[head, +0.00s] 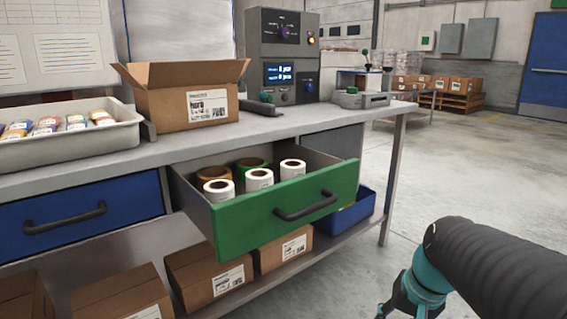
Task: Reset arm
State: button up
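My arm, with a ribbed black sleeve and teal parts, comes in from the lower right in the head view. My gripper (402,308) shows only in part at the bottom edge, low and to the right of the bench. Its fingertips are cut off by the frame, so I cannot tell whether it is open or shut. It is apart from the green drawer (285,212), which is pulled out from the bench and holds several label rolls (259,179).
An open cardboard box (186,104), a grey tray of packets (70,144) and a grey weigher unit (284,55) stand on the bench (240,134). A blue drawer (80,215) is shut. The floor (450,165) right of the bench is clear.

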jog(key=s+a+r+n+t+h+p, duration=0.1)
jog(key=s+a+r+n+t+p, duration=0.2)
jog(key=s+r, duration=0.4)
jog(key=shift+s+a+r+n+h+p, duration=0.15)
jog(key=shift+s+a+n+h+p, duration=0.15)
jog(key=shift+s+a+n+p, duration=0.4)
jog(key=shift+s, duration=0.1)
dwell(0.3)
